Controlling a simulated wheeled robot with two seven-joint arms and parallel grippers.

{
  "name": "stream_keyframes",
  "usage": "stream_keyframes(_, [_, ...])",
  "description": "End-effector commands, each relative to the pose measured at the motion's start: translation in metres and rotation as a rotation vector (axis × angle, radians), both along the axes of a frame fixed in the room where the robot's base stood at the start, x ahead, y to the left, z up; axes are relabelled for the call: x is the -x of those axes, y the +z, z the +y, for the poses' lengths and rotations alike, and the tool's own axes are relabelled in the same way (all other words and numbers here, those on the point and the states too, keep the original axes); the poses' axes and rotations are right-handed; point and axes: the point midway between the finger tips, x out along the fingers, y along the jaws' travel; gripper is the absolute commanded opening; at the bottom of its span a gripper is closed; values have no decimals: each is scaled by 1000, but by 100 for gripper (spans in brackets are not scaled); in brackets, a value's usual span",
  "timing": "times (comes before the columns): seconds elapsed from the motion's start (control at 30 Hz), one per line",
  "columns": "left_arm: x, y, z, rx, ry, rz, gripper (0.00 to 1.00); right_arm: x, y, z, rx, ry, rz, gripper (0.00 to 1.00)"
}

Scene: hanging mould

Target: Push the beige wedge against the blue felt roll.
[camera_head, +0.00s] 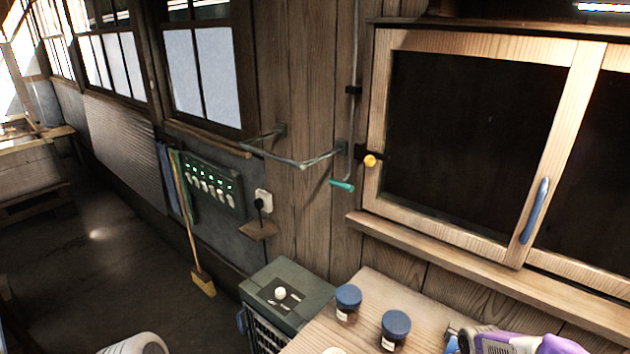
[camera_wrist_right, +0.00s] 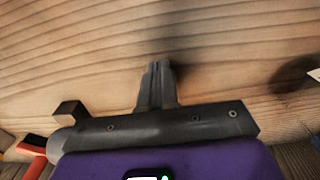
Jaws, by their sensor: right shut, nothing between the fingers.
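I cannot make out the beige wedge in either view. I cannot make out the blue felt roll for certain; a small blue patch (camera_head: 451,345) shows beside my right arm at the bottom edge of the head view. My right gripper (camera_wrist_right: 158,70) is shut and empty in the right wrist view, its fingertips over bare wooden tabletop (camera_wrist_right: 90,50). Its purple housing (camera_head: 505,343) shows at the bottom right of the head view, where the fingertips are cut off or hidden. My left gripper is not in view.
Two blue-lidded jars (camera_head: 347,302) (camera_head: 395,328) stand on the wooden table (camera_head: 375,288). A green-topped cabinet (camera_head: 300,280) adjoins it at left. A pale thing (camera_head: 333,350) is cut off at the bottom edge. In the wrist view, a red-orange thing (camera_wrist_right: 32,150) lies at lower left.

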Motion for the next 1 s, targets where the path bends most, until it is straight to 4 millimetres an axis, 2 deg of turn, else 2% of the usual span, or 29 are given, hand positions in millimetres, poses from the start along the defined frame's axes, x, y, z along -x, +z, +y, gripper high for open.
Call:
stream_keyframes(0.83, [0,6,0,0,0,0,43,-19,0,-17,0,-1,1,0])
stream_keyframes(1.0, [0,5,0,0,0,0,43,-17,1,-15,1,1,1,0])
